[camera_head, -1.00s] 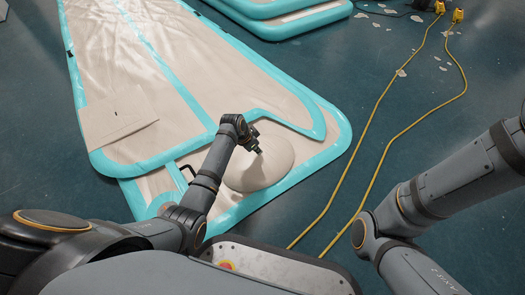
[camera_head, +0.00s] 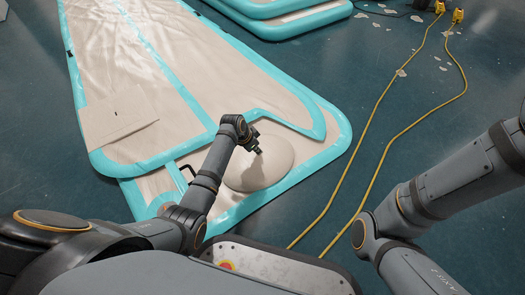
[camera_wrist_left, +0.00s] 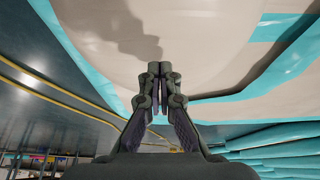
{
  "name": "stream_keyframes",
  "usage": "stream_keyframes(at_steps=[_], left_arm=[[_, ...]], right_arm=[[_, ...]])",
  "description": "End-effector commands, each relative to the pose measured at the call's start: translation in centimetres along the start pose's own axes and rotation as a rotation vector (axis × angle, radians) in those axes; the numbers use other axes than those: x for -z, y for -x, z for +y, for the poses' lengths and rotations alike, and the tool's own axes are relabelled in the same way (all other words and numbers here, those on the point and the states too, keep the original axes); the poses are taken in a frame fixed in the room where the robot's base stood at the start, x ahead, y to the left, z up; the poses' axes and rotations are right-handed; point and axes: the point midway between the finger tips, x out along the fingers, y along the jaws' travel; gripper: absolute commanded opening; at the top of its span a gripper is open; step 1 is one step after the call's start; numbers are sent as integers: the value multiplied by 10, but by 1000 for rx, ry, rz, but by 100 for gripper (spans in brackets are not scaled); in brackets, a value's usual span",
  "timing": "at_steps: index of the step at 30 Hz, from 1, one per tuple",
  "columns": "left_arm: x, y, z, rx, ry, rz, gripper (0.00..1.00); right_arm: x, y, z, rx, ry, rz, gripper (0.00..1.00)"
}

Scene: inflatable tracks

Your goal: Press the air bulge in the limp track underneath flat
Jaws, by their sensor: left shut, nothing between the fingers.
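The limp track underneath (camera_head: 318,165) is beige with a turquoise border and sticks out from below another track. The air bulge (camera_head: 270,172) is a round beige dome on its near part, and it still stands raised. In the left wrist view the bulge (camera_wrist_left: 215,35) fills the upper middle. My left gripper (camera_head: 258,151) is shut and empty, with its fingertips over the far left part of the bulge. In the left wrist view the shut fingertips (camera_wrist_left: 160,68) are at the bulge's surface; I cannot tell if they touch. My right gripper is out of view.
An upper limp track (camera_head: 150,70) covers most of the lower one, with a beige flap (camera_head: 117,118) on it. More turquoise tracks (camera_head: 290,20) are stacked at the back. A yellow cable (camera_head: 372,118) runs across the dark floor on the right.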

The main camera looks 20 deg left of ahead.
Motion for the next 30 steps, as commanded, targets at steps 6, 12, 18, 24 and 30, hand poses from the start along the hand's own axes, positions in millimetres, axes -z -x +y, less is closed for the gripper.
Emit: stream_keyframes(at_steps=[6, 12, 18, 24, 30], left_arm=[[-3, -7, 0, 0, 0, 0, 0], [-5, -12, 0, -1, 0, 0, 0], [-6, -14, 0, 0, 0, 0, 0], [-7, -15, 0, -1, 0, -1, 0], [-8, -17, 0, -2, 1, -3, 0]], right_arm=[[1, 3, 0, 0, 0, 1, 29], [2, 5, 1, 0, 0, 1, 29], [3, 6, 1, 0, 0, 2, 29], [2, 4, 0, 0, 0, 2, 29], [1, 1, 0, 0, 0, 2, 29]])
